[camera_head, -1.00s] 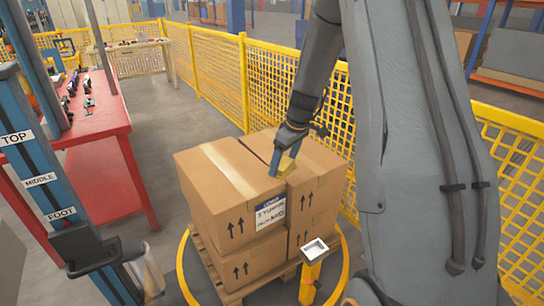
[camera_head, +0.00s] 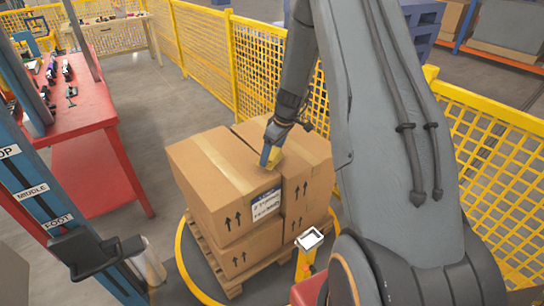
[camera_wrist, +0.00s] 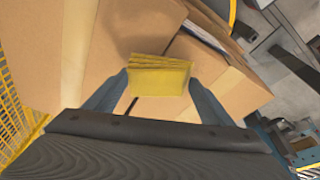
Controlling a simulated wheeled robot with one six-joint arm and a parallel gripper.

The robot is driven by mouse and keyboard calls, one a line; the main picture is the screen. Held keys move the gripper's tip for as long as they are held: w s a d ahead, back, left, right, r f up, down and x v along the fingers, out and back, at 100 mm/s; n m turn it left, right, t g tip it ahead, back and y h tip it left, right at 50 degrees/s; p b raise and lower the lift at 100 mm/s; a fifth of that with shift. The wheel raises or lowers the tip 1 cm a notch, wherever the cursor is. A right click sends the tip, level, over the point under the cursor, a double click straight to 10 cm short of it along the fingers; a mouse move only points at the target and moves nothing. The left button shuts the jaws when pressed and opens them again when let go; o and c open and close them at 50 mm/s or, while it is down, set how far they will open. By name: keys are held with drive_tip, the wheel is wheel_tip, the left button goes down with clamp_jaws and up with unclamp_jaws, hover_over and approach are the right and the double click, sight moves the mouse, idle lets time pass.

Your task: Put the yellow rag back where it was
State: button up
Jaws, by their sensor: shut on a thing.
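The yellow rag (camera_wrist: 160,76) shows in the wrist view as a folded yellow pad between the two fingers of my gripper (camera_wrist: 158,88). My gripper is shut on the rag. It is close to the seam between the left box (camera_head: 222,170) and the right box (camera_head: 300,160). I cannot tell whether the rag touches the cardboard.
The boxes stand on a wooden pallet (camera_head: 213,262) inside a yellow floor ring. A small white tray on a yellow post (camera_head: 309,239) stands in front. A red workbench (camera_head: 84,108) is at left, with several tools. Yellow mesh fencing (camera_head: 258,72) runs behind.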

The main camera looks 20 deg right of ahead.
drive_tip(key=shift+f, duration=1.25)
drive_tip(key=shift+f, duration=0.2)
drive_tip(key=o, duration=1)
drive_tip(key=shift+o, duration=0.2)
drive_tip(key=shift+r, duration=0.2)
drive_tip(key=shift+r, duration=0.3)
drive_tip(key=b+v, duration=0.3)
drive_tip(key=v, duration=0.7)
drive_tip(key=s+a+r+m, duration=0.1)
drive_tip(key=s+a+m, duration=0.1)
drive_tip(key=s+a, duration=0.3)
drive_tip(key=s+a+r+m+g+h, duration=0.1)
drive_tip(key=s+a, duration=0.4)
drive_tip(key=s, duration=0.6)
drive_tip(key=s+a+r+m, duration=0.3)
drive_tip(key=s+a, duration=0.2)
drive_tip(key=s, duration=0.4)
drive_tip(key=shift+m+g+h, duration=0.3)
drive_tip(key=shift+h, duration=0.1)
